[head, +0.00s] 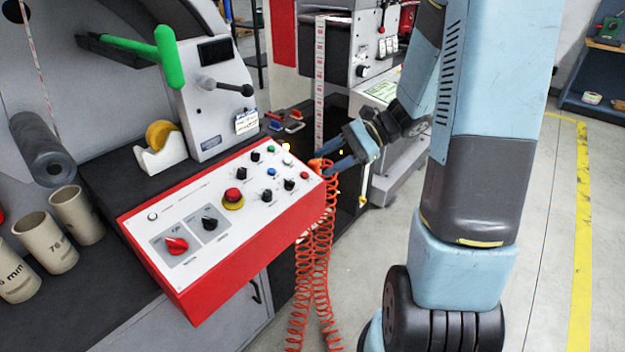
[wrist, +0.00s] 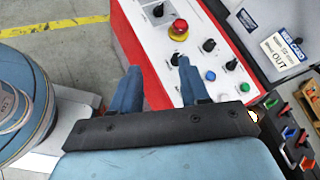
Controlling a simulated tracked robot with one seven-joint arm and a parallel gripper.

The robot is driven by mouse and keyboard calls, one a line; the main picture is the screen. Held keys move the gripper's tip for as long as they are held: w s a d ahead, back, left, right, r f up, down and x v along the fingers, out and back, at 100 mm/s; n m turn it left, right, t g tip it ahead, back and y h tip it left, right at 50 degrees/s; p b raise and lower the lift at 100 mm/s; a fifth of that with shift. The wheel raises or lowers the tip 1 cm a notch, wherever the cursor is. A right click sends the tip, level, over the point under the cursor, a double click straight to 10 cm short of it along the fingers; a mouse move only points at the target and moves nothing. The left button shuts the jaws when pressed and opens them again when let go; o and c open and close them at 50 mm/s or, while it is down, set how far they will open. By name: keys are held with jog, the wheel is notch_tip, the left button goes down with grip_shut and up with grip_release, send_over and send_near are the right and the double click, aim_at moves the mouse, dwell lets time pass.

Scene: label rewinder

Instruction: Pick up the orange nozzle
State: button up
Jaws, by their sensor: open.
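The orange nozzle (head: 317,163) appears as a small orange shape at the right end of the red control box, at the top of an orange coiled hose (head: 322,230) that hangs down beside the box. My gripper (head: 330,158) is at that same corner, its blue fingers pointing left toward the nozzle and partly overlapping it in the head view. I cannot tell whether they touch. In the wrist view my gripper (wrist: 158,75) is open, with two blue fingers apart and nothing seen between them but the box's red edge. The nozzle cannot be made out there.
The red control box (head: 230,283) with knobs and buttons stands close to my fingers; it also shows in the wrist view (wrist: 133,48). A tape dispenser (head: 160,155) and cardboard cores (head: 78,216) sit left. Open floor with a yellow line (head: 583,230) lies right.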

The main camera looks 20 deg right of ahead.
jog(key=w+d+f+m+t+y, duration=0.3)
jog(key=w+d+f+m+t, duration=0.25)
jog(key=w+f+m, duration=0.2)
jog(key=m+t+h, duration=0.3)
jog(key=m+t, duration=0.4)
send_near(318, 172)
jog(key=x, duration=0.9)
jog(key=shift+w, duration=0.25)
jog(key=shift+c, duration=0.4)
jog(key=c, duration=0.7)
